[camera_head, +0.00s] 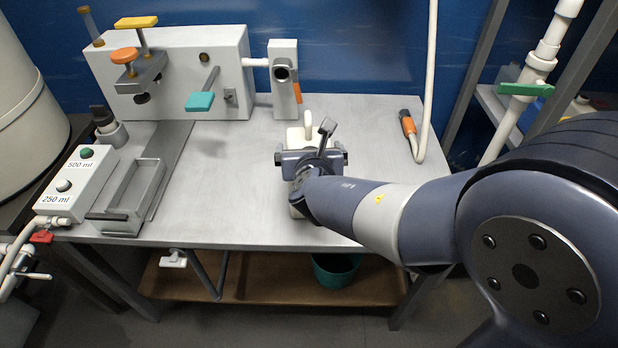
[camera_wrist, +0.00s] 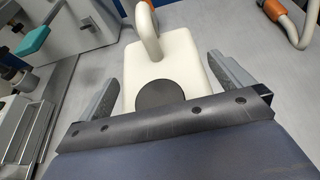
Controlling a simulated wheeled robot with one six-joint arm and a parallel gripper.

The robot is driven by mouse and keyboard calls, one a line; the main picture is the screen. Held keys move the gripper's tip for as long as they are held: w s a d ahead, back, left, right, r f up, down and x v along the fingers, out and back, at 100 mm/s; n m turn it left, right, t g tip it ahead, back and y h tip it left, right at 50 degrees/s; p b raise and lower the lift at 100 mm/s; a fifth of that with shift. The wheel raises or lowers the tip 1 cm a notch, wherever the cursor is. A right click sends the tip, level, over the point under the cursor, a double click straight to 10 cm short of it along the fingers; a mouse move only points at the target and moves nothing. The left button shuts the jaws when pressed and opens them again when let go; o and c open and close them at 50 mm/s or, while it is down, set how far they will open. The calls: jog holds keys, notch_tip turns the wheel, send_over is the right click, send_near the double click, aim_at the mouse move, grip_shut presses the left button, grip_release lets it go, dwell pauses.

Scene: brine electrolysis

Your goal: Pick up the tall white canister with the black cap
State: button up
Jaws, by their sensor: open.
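The white canister (camera_wrist: 180,60) stands on the grey tabletop, with a round black cap (camera_wrist: 160,94) and a curved white handle (camera_wrist: 147,25). In the head view the canister (camera_head: 295,137) is mostly hidden behind my gripper (camera_head: 312,160). In the wrist view my gripper (camera_wrist: 165,70) is open, with one finger on each side of the canister. The gripper is above and around the canister's upper part. I cannot tell whether either finger touches it. The canister's lower part is mostly hidden.
A white apparatus (camera_head: 190,65) with orange and teal handles stands at the back left of the table (camera_head: 380,180). A box with 500 ml and 250 ml buttons (camera_head: 75,183) sits front left. A white hose with an orange-black end (camera_head: 408,123) lies right. Bare tabletop surrounds the canister.

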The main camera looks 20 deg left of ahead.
jog(key=shift+w+f, duration=0.1)
jog(key=shift+w, duration=0.1)
jog(key=shift+c, duration=0.4)
jog(key=c, duration=1.7)
jog(key=shift+a+r, duration=0.1)
jog(key=shift+r, duration=0.1)
